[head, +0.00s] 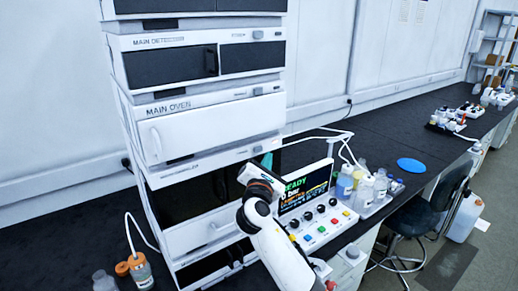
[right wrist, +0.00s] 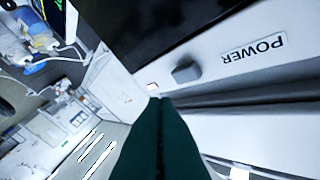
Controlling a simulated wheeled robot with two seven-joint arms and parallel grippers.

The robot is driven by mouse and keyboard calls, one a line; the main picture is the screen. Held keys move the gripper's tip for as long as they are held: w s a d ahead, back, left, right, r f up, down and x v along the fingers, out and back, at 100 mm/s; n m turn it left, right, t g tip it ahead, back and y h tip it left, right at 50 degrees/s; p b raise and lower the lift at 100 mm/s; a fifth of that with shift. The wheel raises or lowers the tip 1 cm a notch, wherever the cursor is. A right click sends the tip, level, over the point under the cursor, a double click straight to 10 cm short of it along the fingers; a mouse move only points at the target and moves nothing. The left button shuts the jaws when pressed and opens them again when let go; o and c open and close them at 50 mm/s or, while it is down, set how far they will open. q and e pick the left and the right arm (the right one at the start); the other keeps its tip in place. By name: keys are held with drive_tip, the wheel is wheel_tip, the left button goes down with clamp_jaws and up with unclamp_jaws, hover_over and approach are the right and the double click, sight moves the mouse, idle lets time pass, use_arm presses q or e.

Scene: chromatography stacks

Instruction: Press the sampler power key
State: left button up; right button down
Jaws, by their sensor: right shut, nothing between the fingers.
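In the head view the stack has a module below the oven, with a dark window and a label strip (head: 190,164) too blurred to read surely. My right gripper (head: 267,160) is at the right end of this strip, its dark green fingers shut and empty. In the right wrist view the shut fingers (right wrist: 160,102) reach up to the module's pale front. A small grey key (right wrist: 185,72) sits just beyond the tips, beside an upside-down POWER label (right wrist: 254,49). A small lit lamp (right wrist: 152,87) is right at the tips. I cannot tell whether they touch the front. My left gripper is not in view.
The oven (head: 215,125) and the detector (head: 205,60) are stacked above. A control panel with a screen (head: 305,190) stands right of my right arm, with bottles (head: 362,190) beyond it. Another bottle (head: 140,270) stands at the lower left. A blue disc (head: 411,165) lies on the bench.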

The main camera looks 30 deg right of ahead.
drive_tip(key=s+p, duration=0.1)
drive_tip(key=s, duration=0.1)
drive_tip(key=s+p, duration=0.1)
drive_tip(key=s, duration=0.1)
drive_tip(key=shift+s+d+r, duration=0.1)
drive_tip(key=shift+s+d, duration=0.1)
drive_tip(key=shift+s, duration=0.2)
